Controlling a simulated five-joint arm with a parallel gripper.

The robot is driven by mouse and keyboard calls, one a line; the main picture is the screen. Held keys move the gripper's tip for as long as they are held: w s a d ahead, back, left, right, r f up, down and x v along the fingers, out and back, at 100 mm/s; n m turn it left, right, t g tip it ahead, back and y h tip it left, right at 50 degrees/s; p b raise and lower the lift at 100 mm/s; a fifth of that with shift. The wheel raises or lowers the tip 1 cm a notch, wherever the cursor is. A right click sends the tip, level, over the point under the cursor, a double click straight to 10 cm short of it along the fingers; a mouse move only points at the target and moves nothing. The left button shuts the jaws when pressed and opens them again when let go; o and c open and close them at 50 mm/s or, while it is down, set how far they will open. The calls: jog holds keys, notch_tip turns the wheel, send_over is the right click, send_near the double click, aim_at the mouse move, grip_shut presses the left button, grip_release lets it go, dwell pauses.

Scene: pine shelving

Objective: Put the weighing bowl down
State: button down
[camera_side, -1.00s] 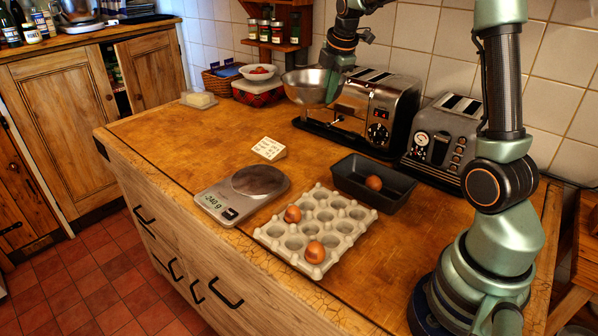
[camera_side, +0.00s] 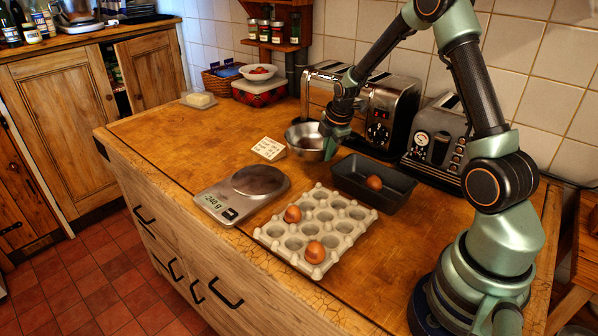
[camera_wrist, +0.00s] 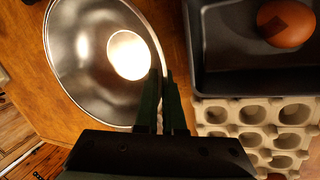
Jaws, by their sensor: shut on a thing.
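The weighing bowl (camera_side: 304,139) is a shiny steel bowl, upright and empty, just above or on the wooden worktop; I cannot tell whether it touches. My gripper (camera_side: 330,138) is shut on its right rim. In the wrist view the bowl (camera_wrist: 92,62) fills the upper left, and my gripper (camera_wrist: 162,100) pinches the rim. The kitchen scale (camera_side: 232,196) stands at the front left, with a round dark platform and a display reading -240 g.
A dark loaf tin (camera_side: 402,196) with one egg (camera_side: 374,182) is close to the bowl's right. An egg tray (camera_side: 345,238) with two eggs lies in front. Two toasters (camera_side: 385,105) stand behind.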

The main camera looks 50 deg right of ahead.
jog(key=shift+f, duration=1.35)
jog(key=shift+f, duration=0.15)
jog(key=c, duration=1.3)
grip_release()
jog(key=v, duration=1.2)
jog(key=s+a+r+m+t, duration=0.1)
jog(key=s+a+r+m, duration=0.4)
jog(key=a, duration=0.4)
jog(key=s+a+r+m+t+y, duration=0.1)
jog(key=s+a+r+m, duration=0.4)
jog(key=s+a+m, duration=0.3)
jog(key=shift+a+r+m+y, duration=0.3)
jog(key=shift+a+m, duration=0.1)
jog(key=shift+a, duration=0.8)
